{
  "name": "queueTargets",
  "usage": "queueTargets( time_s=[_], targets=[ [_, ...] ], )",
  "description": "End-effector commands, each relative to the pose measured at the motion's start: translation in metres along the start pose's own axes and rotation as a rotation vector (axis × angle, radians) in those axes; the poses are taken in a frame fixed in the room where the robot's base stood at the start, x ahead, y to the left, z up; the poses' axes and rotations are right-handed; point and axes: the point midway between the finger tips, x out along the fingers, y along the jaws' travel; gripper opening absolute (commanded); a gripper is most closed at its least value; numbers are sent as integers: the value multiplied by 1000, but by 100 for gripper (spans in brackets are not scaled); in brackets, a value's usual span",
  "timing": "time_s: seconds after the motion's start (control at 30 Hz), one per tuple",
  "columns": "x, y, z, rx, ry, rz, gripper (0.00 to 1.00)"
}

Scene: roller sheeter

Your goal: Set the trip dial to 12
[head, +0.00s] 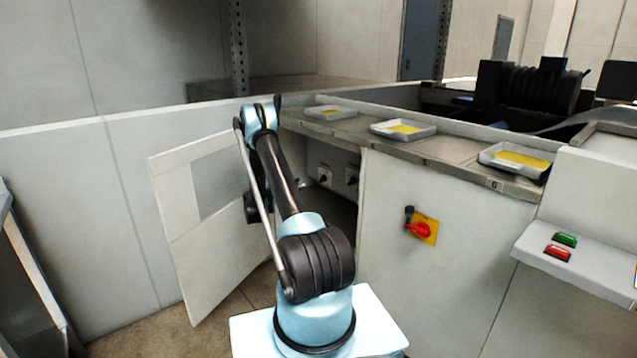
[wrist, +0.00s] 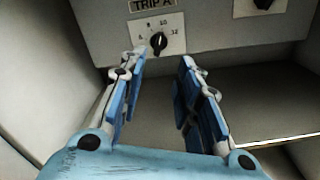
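In the wrist view, a black trip dial (wrist: 159,42) sits on a pale plate under a "TRIP A" label (wrist: 152,4). Numbers ring it, with 10 at the top and 12 at the right; its exact setting is too small to read for sure. My gripper (wrist: 162,60) is open, its two blue-padded fingers apart and empty. The dial shows beyond and between the fingertips, and I see no contact. In the head view, the dial plate (head: 324,177) is inside the open cabinet; my gripper is mostly hidden by my arm there.
A second dial (wrist: 263,4) is at the right on the same panel, also seen in the head view (head: 352,175). The cabinet door (head: 175,235) stands open at left. A red rotary switch (head: 418,230) is on the cabinet front. A shelf edge (wrist: 275,140) lies at lower right.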

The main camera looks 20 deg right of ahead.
Motion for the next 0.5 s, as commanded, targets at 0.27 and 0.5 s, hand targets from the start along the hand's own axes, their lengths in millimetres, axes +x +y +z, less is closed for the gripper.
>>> queueTargets(
  time_s=[0.27,0.5],
  targets=[
    [51,-1,0,1,-1,-3,31],
    [94,-1,0,1,0,-3,31]
  ],
)
